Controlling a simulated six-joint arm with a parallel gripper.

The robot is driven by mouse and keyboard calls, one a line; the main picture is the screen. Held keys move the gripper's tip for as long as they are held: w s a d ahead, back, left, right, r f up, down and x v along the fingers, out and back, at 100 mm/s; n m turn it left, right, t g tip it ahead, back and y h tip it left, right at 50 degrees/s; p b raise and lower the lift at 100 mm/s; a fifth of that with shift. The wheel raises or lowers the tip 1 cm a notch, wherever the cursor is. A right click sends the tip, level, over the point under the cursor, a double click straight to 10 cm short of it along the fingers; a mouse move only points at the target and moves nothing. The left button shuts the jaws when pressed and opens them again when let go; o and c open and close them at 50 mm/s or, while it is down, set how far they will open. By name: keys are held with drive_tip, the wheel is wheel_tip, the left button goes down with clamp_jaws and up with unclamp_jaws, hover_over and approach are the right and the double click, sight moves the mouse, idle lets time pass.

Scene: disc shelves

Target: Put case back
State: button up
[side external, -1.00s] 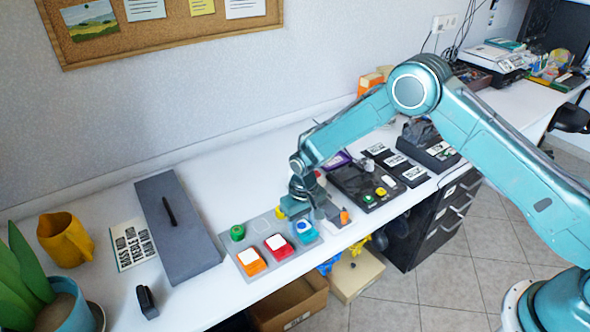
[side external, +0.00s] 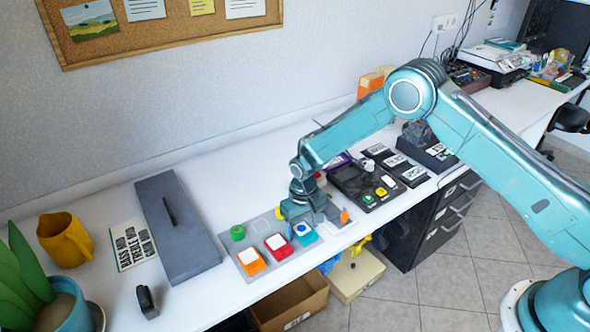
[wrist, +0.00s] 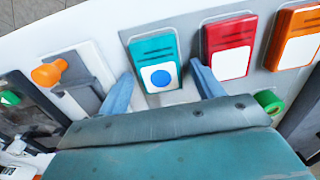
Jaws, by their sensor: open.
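A teal case (wrist: 157,60) with a white label and a blue dot lies on a grey board (wrist: 188,16) in the wrist view. It also shows just below my gripper in the side view (side external: 305,235). My gripper (wrist: 163,88) is open, with one finger on each side of the teal case's near end. I cannot tell whether the fingers touch it. A red case (wrist: 229,48) and an orange case (wrist: 295,40) lie beside it on the board, also seen in the side view. Which case the task means is not shown.
A green knob (side external: 237,233) stands on the board's back left. An orange knob (wrist: 48,73) stands on a grey-white plate on the other side of the gripper. A black panel (side external: 345,182) lies to the right. A long grey box (side external: 178,240) lies left, with free table between.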

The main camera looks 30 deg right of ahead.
drive_tip(key=shift+r, duration=0.1)
wheel_tip(320, 180, up, 12)
idle(0.7)
drive_tip(key=shift+r, duration=0.1)
idle(0.3)
wheel_tip(320, 180, up, 13)
drive_tip(key=t, duration=0.1)
hover_over(302, 229)
drive_tip(key=s+d, duration=0.4)
drive_tip(key=s, duration=0.1)
drive_tip(key=s+d+r+t, duration=0.2)
drive_tip(key=s+d+r, duration=0.3)
drive_tip(key=s+r, duration=0.45)
drive_tip(key=s+d+r+t, duration=0.1)
drive_tip(key=s+d, duration=0.1)
drive_tip(key=s, duration=0.8)
drive_tip(key=s+d+r+t, duration=0.1)
drive_tip(key=s+d+r, duration=0.1)
drive_tip(key=s, duration=0.8)
drive_tip(key=shift+d+t, duration=0.3)
drive_tip(key=shift+d, duration=0.2)
